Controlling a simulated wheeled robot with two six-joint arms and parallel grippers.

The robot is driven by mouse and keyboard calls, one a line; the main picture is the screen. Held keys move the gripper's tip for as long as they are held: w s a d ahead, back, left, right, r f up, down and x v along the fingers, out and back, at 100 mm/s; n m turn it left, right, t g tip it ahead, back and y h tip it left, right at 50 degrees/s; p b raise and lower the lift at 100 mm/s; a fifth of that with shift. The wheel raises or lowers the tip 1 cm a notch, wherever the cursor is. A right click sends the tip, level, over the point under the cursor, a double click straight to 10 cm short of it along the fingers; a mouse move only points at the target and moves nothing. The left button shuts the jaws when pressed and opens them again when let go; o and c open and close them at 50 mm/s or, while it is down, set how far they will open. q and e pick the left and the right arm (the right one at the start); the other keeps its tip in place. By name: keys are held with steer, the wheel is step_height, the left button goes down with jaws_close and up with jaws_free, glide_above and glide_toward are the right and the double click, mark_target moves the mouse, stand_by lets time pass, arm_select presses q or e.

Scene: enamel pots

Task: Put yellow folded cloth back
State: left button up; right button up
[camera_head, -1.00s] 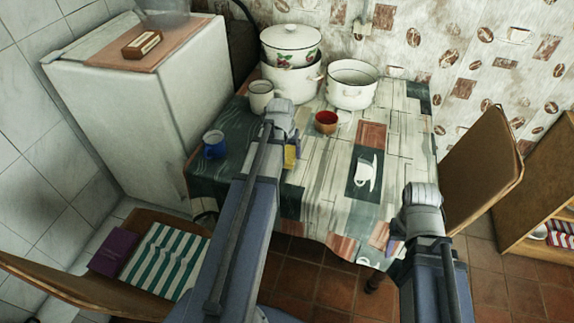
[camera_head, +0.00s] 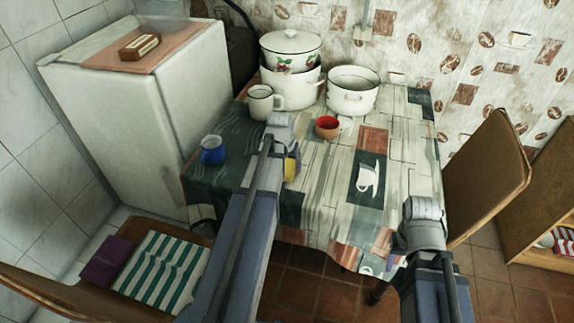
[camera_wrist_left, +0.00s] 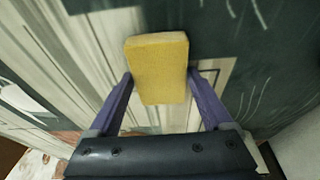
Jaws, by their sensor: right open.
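The yellow folded cloth (camera_wrist_left: 158,65) is a small thick block between the two purple fingers of my left gripper (camera_wrist_left: 160,90) in the left wrist view. The fingers close against its two sides, and it hangs over the patterned tablecloth. In the head view the yellow cloth (camera_head: 291,168) shows partly behind my left wrist, over the table's left part; the gap below it cannot be judged. My right gripper (camera_head: 394,262) is low at the table's front right edge, mostly hidden by its wrist, open and apart from the cloth.
The table (camera_head: 330,200) holds a blue mug (camera_head: 212,150), a white mug (camera_head: 260,101), a red cup (camera_head: 327,127), a lidded pot (camera_head: 291,75) and an open white pot (camera_head: 352,92). The table's middle is clear.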

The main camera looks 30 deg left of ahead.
arm_select(q)
steer(key=shift+o, duration=1)
steer(key=p+v, duration=1.2)
steer(key=shift+r, duration=0.2)
steer(key=s+d+m+g, duration=0.1)
steer(key=s+d, duration=0.3)
steer(key=d, duration=0.6)
steer(key=s+d+m+g, duration=0.1)
steer(key=s+d+m, duration=0.2)
steer(key=d, duration=0.6)
steer(key=s+d+m+g, duration=0.1)
steer(key=s+d, duration=0.4)
steer(key=d, duration=0.5)
steer(key=shift+s+d+f+m+g+y, duration=0.3)
steer(key=shift+s+f+m, duration=0.1)
steer(key=shift+m, duration=0.4)
